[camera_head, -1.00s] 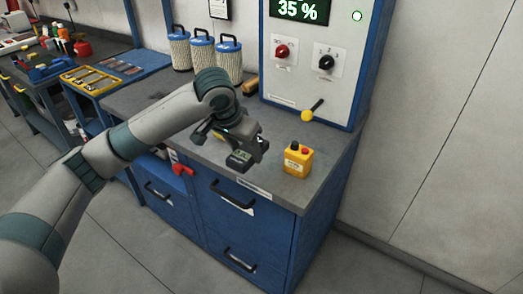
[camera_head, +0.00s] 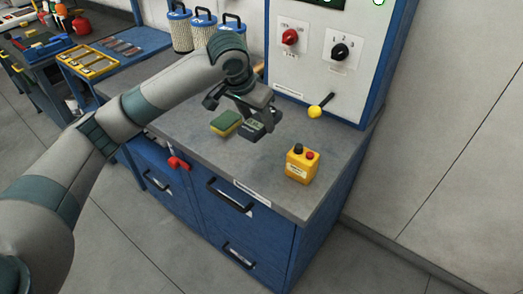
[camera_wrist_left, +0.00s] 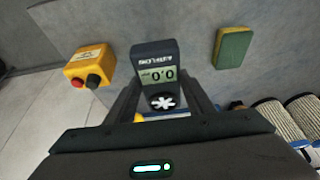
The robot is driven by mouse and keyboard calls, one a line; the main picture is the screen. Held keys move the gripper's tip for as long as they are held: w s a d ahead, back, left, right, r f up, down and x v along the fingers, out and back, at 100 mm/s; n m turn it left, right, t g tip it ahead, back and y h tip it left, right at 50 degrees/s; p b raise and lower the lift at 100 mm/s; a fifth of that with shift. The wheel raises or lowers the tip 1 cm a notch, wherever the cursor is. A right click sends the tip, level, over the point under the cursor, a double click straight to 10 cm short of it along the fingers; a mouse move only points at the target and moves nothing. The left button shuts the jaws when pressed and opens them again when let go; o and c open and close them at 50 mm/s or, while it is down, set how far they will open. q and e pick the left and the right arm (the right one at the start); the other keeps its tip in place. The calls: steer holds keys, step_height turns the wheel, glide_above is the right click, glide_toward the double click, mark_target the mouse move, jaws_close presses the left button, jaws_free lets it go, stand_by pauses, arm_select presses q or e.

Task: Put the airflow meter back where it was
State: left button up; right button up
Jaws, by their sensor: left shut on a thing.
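The airflow meter (camera_wrist_left: 156,66) is a dark handheld box with a grey display reading 0.0 and a white fan wheel. My left gripper (camera_wrist_left: 165,100) is shut on it, with one finger on each side near the fan end. In the head view the meter (camera_head: 251,130) hangs below my left gripper (camera_head: 258,117), over the grey worktop (camera_head: 215,160) of the blue cabinet. I cannot tell whether the meter touches the worktop. My right gripper is not in view.
A green and yellow sponge (camera_head: 226,123) lies just left of the meter. A yellow button box (camera_head: 301,164) stands to the right. Behind are a panel with knobs and a yellow-tipped lever (camera_head: 316,110), and several filter cartridges (camera_head: 203,30). The front worktop is clear.

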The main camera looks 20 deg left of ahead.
arm_select(q)
steer(key=shift+f, duration=0.1)
step_height(320, 180, down, 5)
steer(key=shift+f+p, duration=0.1)
steer(key=shift+p, duration=0.65)
steer(key=shift+w+f, duration=0.1)
steer(key=shift+f, duration=0.35)
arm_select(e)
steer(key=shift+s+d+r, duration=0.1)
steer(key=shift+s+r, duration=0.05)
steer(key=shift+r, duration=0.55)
arm_select(q)
steer(key=shift+f+p, duration=0.45)
steer(key=shift+f, duration=1.4)
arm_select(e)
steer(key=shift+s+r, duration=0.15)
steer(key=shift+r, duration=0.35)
arm_select(q)
steer(key=o, duration=1.2)
steer(key=shift+f, duration=0.15)
